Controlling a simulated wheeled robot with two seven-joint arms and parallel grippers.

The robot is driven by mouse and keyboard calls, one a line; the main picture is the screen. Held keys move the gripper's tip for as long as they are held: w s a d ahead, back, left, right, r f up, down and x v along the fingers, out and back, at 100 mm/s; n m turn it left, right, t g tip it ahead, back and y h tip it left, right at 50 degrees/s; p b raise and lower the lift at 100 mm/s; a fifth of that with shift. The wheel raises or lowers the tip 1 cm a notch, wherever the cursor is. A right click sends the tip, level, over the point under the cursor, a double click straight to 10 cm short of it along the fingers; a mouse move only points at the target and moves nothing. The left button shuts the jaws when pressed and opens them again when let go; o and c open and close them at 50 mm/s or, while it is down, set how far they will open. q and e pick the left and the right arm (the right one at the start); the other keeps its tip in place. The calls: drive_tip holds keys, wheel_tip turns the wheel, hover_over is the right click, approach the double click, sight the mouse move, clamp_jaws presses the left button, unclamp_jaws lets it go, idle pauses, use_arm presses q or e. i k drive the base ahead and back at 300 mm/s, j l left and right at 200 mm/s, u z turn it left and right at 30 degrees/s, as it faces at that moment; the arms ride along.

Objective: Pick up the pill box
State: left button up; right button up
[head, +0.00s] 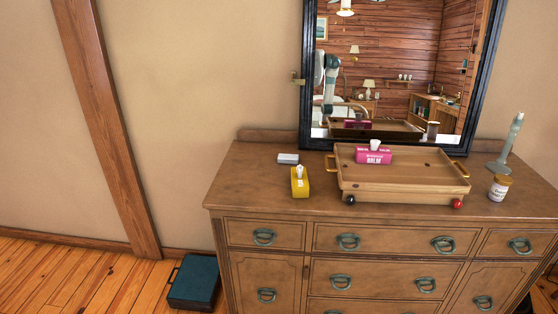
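A small flat pale grey-white box (288,158) lies at the back left of the dresser top and looks like the pill box. It is too small for me to read any marking on it. It lies behind the yellow tissue box (300,184), apart from it. Neither of my grippers shows directly in the head view. Nothing is touching the small box.
A wooden tray (400,196) holds a pink tissue box (373,155). A labelled jar (499,189) and a candlestick (506,148) stand right on the dresser (225,190). A mirror (395,75) stands behind; a teal case (194,281) is on the floor.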

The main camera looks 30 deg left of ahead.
sight(282, 158)
drive_tip(key=i+u, duration=0.1)
drive_tip(key=u, duration=0.25)
drive_tip(key=i+l+u, duration=0.1)
drive_tip(key=u, duration=0.3)
drive_tip(key=l+u, duration=0.1)
drive_tip(key=u, duration=0.25)
drive_tip(key=i+l+u, duration=0.15)
drive_tip(key=l, duration=0.15)
drive_tip(key=i+l+u, duration=0.1)
drive_tip(key=l, duration=0.2)
drive_tip(key=i+l+u, duration=0.3)
drive_tip(key=l, duration=0.3)
drive_tip(key=i+l, duration=0.1)
drive_tip(key=l, duration=0.25)
drive_tip(key=i+l, duration=0.1)
drive_tip(key=l, duration=0.25)
